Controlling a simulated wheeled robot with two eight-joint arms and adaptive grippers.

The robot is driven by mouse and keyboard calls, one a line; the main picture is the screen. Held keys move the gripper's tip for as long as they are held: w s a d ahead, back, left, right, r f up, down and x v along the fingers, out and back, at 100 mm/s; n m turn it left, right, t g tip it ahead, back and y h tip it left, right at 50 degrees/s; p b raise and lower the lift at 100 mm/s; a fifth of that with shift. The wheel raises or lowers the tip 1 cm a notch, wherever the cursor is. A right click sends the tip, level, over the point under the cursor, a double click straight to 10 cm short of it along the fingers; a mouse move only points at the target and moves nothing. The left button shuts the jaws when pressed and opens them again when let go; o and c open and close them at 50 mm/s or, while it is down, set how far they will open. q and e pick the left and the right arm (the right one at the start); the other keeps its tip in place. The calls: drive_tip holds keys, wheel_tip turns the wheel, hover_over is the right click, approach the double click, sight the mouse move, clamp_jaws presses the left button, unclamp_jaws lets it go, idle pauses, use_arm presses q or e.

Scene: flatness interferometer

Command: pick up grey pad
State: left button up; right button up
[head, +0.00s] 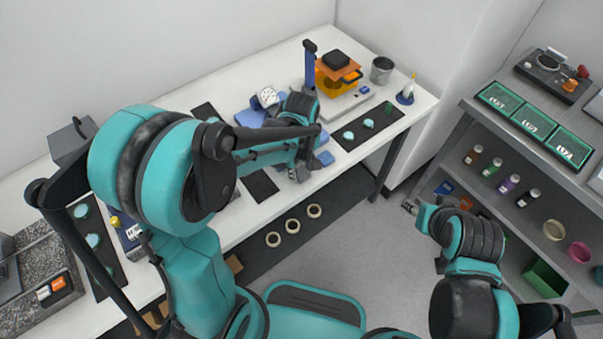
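I cannot pick out a grey pad with certainty; it may be hidden behind my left arm or too small to tell. My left gripper (298,174) is low over the white table (185,98), near its front edge, beside a small blue block (325,158). Its fingertips are small and partly covered by the wrist, so I cannot tell whether they are open or hold anything. My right gripper (409,207) is over the floor between the table and the grey shelf unit, away from the table things. Its finger opening is too small to judge.
A dark mat (378,125) with pale discs lies right of the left gripper. The grey shelf unit (487,128) bounds the right side.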

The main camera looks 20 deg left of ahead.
sight(304, 175)
use_arm(q)
drive_tip(key=shift+r+p, duration=0.3)
drive_tip(key=shift+r, duration=0.2)
drive_tip(key=r, duration=0.1)
drive_tip(key=r+p, duration=0.1)
drive_tip(key=d+r+p, duration=0.1)
drive_tip(key=r, duration=0.1)
drive_tip(key=shift+s, duration=0.3)
drive_tip(key=s+d+r+p, duration=0.2)
drive_tip(key=s+d+r, duration=0.4)
drive_tip(key=d, duration=0.2)
drive_tip(key=shift+s+p, duration=0.25)
drive_tip(key=shift+p, duration=0.1)
drive_tip(key=shift+d, duration=0.1)
drive_tip(key=c, duration=0.3)
